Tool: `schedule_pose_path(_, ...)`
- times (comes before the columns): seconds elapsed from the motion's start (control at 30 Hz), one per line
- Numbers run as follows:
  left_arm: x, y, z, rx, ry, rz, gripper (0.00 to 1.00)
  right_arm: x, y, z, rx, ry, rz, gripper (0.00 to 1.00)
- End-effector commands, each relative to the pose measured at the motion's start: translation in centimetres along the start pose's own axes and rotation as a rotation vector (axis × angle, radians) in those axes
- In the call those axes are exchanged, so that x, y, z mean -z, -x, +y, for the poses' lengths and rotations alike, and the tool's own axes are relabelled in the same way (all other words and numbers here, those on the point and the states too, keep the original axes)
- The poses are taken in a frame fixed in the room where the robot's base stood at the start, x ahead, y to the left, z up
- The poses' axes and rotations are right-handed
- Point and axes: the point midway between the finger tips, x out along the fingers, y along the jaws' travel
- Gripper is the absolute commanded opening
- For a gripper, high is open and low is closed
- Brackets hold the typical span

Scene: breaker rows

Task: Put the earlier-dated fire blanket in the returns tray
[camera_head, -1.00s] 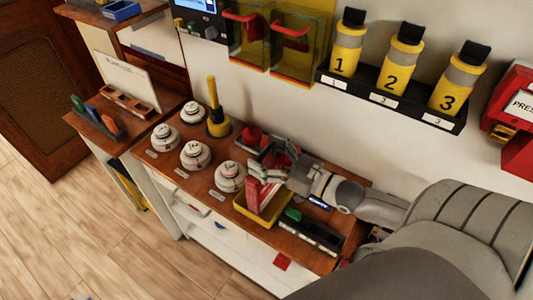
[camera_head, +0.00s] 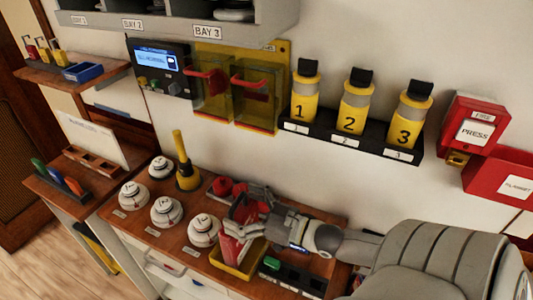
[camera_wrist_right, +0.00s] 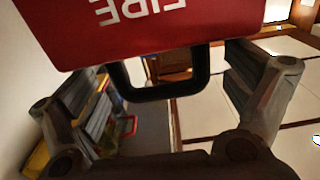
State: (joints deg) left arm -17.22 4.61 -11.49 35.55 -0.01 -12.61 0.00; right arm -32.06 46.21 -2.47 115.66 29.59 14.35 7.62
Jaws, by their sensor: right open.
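A red fire blanket case (camera_head: 230,248) with a pale side stands upright in a small yellow tray (camera_head: 252,262) on the wooden counter. In the right wrist view, the red case (camera_wrist_right: 170,30) shows upside-down white letters reading FIRE and a black handle loop (camera_wrist_right: 160,92). My right gripper (camera_head: 245,212) is at the top of the case. Its fingers (camera_wrist_right: 160,95) are spread apart, one on each side of the handle, and do not close on it. No date can be read on the case. My left gripper is not in view.
White round detectors (camera_head: 165,210) and a yellow upright tool (camera_head: 186,165) stand left of the tray. A black holder (camera_head: 290,278) with a green item is to its right. Numbered yellow cylinders (camera_head: 357,108) and a red wall box labelled BLANKET (camera_head: 490,177) are above.

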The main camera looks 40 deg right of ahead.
Motion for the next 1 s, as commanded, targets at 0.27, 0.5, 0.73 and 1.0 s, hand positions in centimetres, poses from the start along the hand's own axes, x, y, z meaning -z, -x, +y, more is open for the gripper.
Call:
schedule_pose_path(0.27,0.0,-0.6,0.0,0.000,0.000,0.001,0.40,-0.2,3.5,-0.1,0.001,0.000,-0.004,0.97)
schedule_pose_path(0.5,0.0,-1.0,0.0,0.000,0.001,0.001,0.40,-0.1,6.4,0.0,0.000,0.000,-0.002,0.97)
schedule_pose_path(0.73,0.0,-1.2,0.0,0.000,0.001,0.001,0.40,-0.1,9.1,0.0,0.000,0.000,-0.002,0.97)
schedule_pose_path(1.0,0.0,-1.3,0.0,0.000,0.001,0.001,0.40,0.0,10.9,0.0,0.000,0.001,0.002,0.97)
